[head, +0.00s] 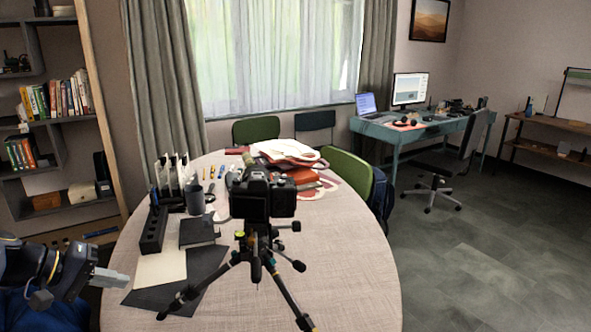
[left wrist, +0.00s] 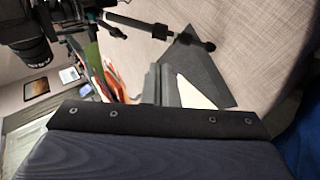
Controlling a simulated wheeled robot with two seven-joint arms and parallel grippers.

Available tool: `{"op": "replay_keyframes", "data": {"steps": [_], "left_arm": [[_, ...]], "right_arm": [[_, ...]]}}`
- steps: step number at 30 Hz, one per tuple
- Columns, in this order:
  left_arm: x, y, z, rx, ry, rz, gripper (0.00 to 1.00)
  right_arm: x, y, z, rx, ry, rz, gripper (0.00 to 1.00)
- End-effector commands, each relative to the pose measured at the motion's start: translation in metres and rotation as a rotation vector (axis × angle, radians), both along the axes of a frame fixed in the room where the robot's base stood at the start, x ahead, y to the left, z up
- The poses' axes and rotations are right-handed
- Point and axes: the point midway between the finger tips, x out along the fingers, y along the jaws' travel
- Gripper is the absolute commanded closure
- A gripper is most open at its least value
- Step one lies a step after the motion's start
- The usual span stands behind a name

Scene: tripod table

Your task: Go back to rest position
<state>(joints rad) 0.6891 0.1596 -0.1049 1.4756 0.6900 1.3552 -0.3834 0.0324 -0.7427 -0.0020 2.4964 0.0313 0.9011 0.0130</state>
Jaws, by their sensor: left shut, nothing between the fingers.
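My left gripper (head: 110,279) is at the lower left of the head view, over the table's left edge near the black sheet. It is shut and empty. In the left wrist view its fingers (left wrist: 166,86) show pressed together. A black camera on a tripod (head: 262,200) stands upright on the round table (head: 345,255), to the right of my left gripper and apart from it. The camera and tripod legs also show at the top left of the left wrist view (left wrist: 115,28). My right gripper is in neither view.
On the table's left lie a black sheet (head: 180,290), a cream sheet (head: 160,264), a dark box (head: 197,230) and a black holder (head: 153,230). Bags and papers (head: 290,155) lie at the back. Green chairs (head: 347,170) stand around it. The table's right front is clear.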

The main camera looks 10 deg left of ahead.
Motion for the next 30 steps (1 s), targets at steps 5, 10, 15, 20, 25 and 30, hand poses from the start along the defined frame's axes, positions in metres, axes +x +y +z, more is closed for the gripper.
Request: {"op": "replay_keyframes", "data": {"steps": [5,10,15,20,25,30], "left_arm": [[-0.047,-0.097,0.014,0.119,0.041,-0.102,1.0],[-0.111,-0.169,-0.004,0.278,0.041,-0.188,1.0],[-0.156,-0.203,-0.03,0.4,0.005,-0.244,1.0],[-0.187,-0.224,-0.056,0.497,-0.049,-0.286,1.0],[-0.199,-0.23,-0.039,0.54,-0.074,-0.299,1.0],[-0.199,-0.229,-0.001,0.538,-0.071,-0.299,1.0]], "right_arm": [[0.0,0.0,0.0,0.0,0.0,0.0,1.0],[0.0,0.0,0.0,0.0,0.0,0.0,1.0],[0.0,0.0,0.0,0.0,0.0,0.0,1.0],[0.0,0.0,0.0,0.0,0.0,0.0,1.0],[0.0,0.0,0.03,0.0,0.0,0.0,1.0],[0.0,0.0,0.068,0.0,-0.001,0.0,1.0]]}}
